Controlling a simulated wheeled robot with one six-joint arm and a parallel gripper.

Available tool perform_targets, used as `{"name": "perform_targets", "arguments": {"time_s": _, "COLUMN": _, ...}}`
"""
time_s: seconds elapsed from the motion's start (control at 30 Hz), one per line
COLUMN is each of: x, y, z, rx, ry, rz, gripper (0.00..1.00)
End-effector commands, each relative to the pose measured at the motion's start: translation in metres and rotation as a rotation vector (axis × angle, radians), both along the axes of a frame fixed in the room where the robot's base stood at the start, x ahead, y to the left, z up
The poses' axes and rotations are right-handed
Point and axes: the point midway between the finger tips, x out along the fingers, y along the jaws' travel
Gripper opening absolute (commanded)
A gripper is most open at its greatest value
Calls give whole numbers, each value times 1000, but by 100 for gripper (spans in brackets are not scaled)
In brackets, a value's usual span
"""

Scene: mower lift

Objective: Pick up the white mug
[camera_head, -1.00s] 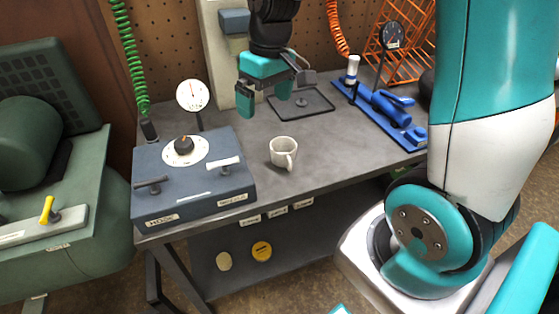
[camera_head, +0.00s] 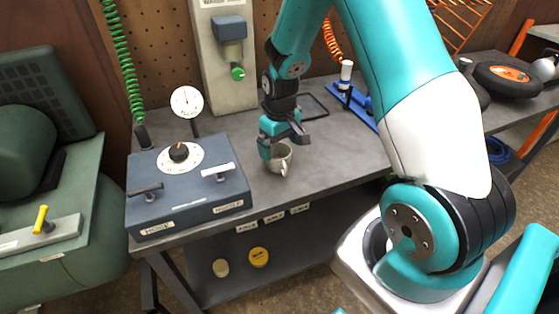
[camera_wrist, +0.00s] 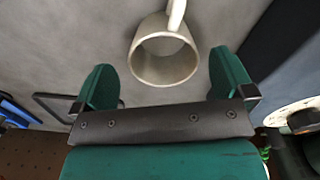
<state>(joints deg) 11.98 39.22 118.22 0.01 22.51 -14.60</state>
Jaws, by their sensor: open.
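The white mug (camera_head: 281,161) stands upright on the grey workbench, right of the blue control box, with its handle toward the front. My gripper (camera_head: 284,143) is at the mug from above and behind, and partly covers it in the head view. In the wrist view the mug (camera_wrist: 164,58) is seen from above, empty, with its handle at the top of the picture. The open fingers (camera_wrist: 168,85) are on either side of the mug's near rim, with a gap on each side. I cannot tell how low the fingertips are against the rim.
The blue control box (camera_head: 188,188) with knob and levers stands close left of the mug. A dial gauge (camera_head: 187,101) rises behind it. A blue tool rail (camera_head: 352,104) lies at the back right. The bench (camera_head: 335,160) is clear right of the mug.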

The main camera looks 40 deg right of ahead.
Motion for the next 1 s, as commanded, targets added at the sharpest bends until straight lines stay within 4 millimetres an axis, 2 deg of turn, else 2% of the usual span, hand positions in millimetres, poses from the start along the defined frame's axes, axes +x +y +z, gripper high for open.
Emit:
{"name": "perform_targets", "arguments": {"time_s": 0.3, "x": -2, "y": 2, "z": -43, "rx": 1, "ry": 3, "rz": 0, "gripper": 100}}
{"name": "perform_targets", "arguments": {"time_s": 0.43, "x": -2, "y": 2, "z": -51, "rx": 1, "ry": 1, "rz": 0, "gripper": 100}}
{"name": "perform_targets", "arguments": {"time_s": 0.6, "x": -2, "y": 2, "z": -51, "rx": 0, "ry": 0, "rz": 0, "gripper": 100}}
{"name": "perform_targets", "arguments": {"time_s": 0.63, "x": -2, "y": 2, "z": -51, "rx": 0, "ry": 0, "rz": 0, "gripper": 98}}
{"name": "perform_targets", "arguments": {"time_s": 0.83, "x": -2, "y": 2, "z": -51, "rx": 0, "ry": 1, "rz": 0, "gripper": 52}}
{"name": "perform_targets", "arguments": {"time_s": 0.87, "x": -2, "y": 2, "z": -51, "rx": 0, "ry": 1, "rz": 0, "gripper": 48}}
{"name": "perform_targets", "arguments": {"time_s": 1.0, "x": -2, "y": 2, "z": -51, "rx": 0, "ry": 0, "rz": 0, "gripper": 48}}
